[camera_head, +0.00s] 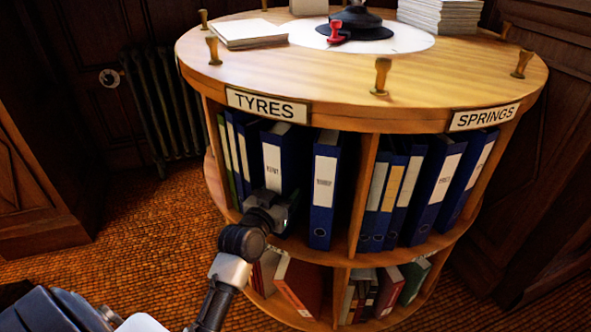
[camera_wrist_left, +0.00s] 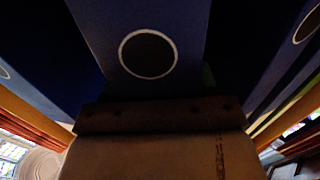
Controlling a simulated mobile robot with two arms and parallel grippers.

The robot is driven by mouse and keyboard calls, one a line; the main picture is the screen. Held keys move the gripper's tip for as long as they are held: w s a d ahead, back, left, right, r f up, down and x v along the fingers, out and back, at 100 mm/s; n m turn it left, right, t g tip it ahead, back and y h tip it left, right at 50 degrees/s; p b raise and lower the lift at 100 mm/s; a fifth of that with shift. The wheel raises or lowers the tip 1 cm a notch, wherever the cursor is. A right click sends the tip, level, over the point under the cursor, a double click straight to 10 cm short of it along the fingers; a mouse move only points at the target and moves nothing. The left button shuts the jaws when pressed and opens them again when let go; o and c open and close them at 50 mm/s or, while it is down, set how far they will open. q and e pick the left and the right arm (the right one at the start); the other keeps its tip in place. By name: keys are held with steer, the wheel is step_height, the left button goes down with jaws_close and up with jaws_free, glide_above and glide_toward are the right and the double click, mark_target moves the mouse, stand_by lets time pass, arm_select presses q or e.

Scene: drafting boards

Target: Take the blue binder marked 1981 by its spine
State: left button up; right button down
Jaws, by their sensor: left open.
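Several blue binders with pale spine labels stand upright in the shelf bay under the TYRES sign; the label writing is too small to read, so I cannot tell which is marked 1981. My left gripper (camera_head: 284,208) is open at the lower spine of one blue binder (camera_head: 278,165), hiding its lower part. A blue spine (camera_wrist_left: 145,20) with a pale-rimmed finger hole (camera_wrist_left: 148,53) stands close ahead in the left wrist view. I cannot tell whether the gripper touches it. Another blue binder (camera_head: 323,190) stands to its right. My right gripper is not in view.
The round wooden shelf unit (camera_head: 290,75) has a TYRES sign (camera_head: 266,104) and a SPRINGS sign (camera_head: 483,116). An upright divider (camera_head: 364,195) separates the bays. Books (camera_head: 300,285) fill the lower tier. A radiator (camera_head: 165,105) stands behind left. Floor is clear at left.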

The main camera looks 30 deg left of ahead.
arm_select(q)
steer(key=c, duration=0.9)
steer(key=shift+r, duration=0.1)
steer(key=shift+c, duration=0.3)
steer(key=shift+r, duration=0.1)
